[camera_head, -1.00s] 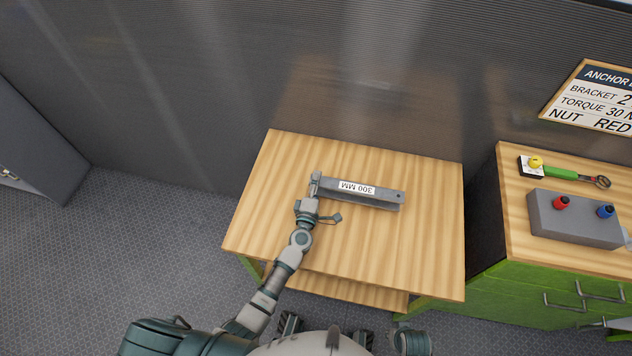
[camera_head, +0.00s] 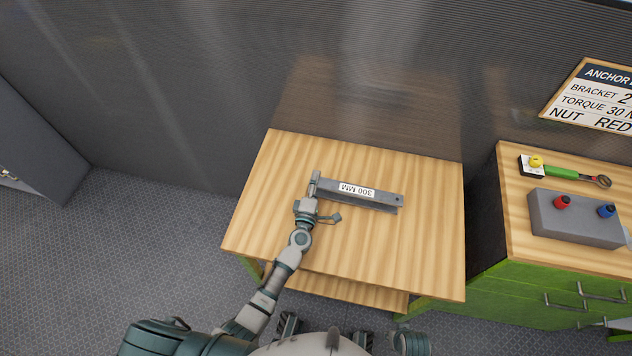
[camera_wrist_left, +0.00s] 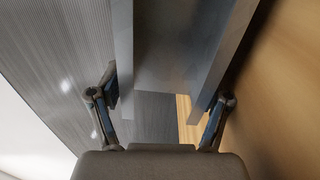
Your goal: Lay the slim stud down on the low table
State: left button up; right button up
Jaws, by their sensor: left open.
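The slim stud (camera_head: 385,198) is a grey metal channel with a white "300 MM" label. It lies on the low table (camera_head: 420,250), a pale wood top, pointing across the picture. My left gripper (camera_head: 315,183) is at the stud's left end and is open. In the left wrist view the stud (camera_wrist_left: 180,50) runs away between the two spread fingers of the left gripper (camera_wrist_left: 162,98). Whether a finger still touches the stud I cannot tell.
A green workbench (camera_head: 500,290) stands right of the low table. On it are a grey block (camera_head: 575,222) with red and blue pieces and a green-handled tool (camera_head: 562,173). A wall rises behind the table. The table's front and right parts are clear.

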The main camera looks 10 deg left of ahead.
pick_arm(q)
jog(key=shift+s+d+f, duration=0.15)
jog(key=shift+s+f, duration=0.1)
jog(key=shift+f, duration=0.35)
jog(key=shift+s, duration=0.25)
jog(key=s, duration=1.1)
jog(key=shift+s, duration=0.15)
jog(key=shift+a+r, duration=0.15)
jog(key=shift+a, duration=0.05)
